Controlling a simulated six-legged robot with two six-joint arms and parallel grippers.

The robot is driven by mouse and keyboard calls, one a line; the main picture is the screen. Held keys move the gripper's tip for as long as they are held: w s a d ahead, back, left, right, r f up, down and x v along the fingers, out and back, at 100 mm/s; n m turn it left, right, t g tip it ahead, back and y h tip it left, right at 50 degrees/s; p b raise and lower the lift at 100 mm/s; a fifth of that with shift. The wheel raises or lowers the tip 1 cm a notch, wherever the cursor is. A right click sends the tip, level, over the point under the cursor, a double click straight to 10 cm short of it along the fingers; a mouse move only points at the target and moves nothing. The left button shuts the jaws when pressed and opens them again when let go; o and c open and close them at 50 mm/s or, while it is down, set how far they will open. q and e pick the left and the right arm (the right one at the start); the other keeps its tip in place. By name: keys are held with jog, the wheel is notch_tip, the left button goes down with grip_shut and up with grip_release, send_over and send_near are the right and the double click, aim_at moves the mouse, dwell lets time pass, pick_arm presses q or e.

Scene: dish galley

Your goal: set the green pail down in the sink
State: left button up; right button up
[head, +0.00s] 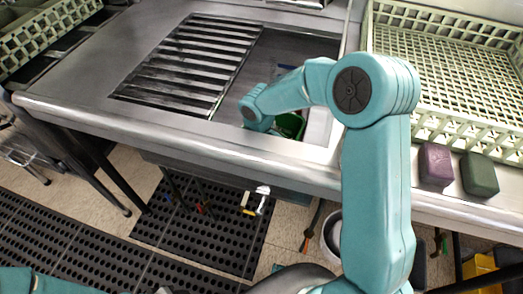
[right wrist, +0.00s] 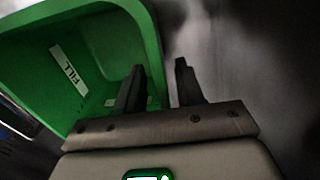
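The green pail (head: 290,125) is down inside the sink (head: 285,50), near its front edge; my right arm hides most of it in the head view. In the right wrist view the pail (right wrist: 100,55) is large at the upper left, tilted in the picture, with a white FILL label inside. My right gripper (right wrist: 160,85) has its fingers apart, one over the pail's inside and one outside its wall. A gap shows between the wall and the outer finger. Whether the pail rests on the sink floor is hidden. My left gripper is out of view.
A slatted drain rack (head: 190,65) covers the sink's left part. A pale dish rack (head: 450,70) stands at the right. A purple block (head: 436,164) and a dark green block (head: 480,174) lie on the counter's front edge.

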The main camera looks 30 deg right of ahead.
notch_tip(320, 180, up, 16)
jog(key=a+p, duration=0.1)
jog(key=p, duration=0.1)
jog(key=shift+s+a+r+p, duration=0.15)
jog(key=shift+s+p, duration=0.25)
